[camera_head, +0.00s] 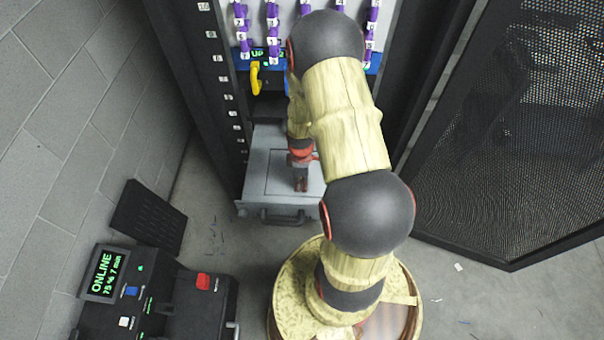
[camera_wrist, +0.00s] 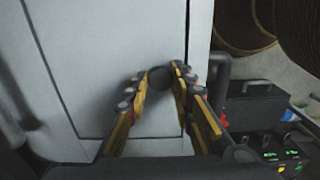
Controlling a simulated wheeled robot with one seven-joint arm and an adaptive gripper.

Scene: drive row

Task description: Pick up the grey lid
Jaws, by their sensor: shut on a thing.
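The grey lid (camera_head: 278,172) is a flat panel on top of a grey box pulled out low from the rack. In the wrist view the lid (camera_wrist: 105,50) fills the left and middle, with a dark seam along its lower edge. A dark round knob (camera_wrist: 160,78) stands on it. My gripper (camera_head: 301,187) is over the lid's right part, and in the wrist view its fingertips (camera_wrist: 160,75) are closed around the knob. The lid looks flat in the box top; whether it is raised at all I cannot tell. My arm hides part of the box.
The box (camera_head: 248,205) has a dark front handle (camera_head: 270,216). A rack with purple-tagged columns and a yellow handle (camera_head: 256,78) rises behind. A black control unit (camera_head: 150,305) stands lower left, near a grey wall. A mesh door (camera_head: 510,130) stands open at right.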

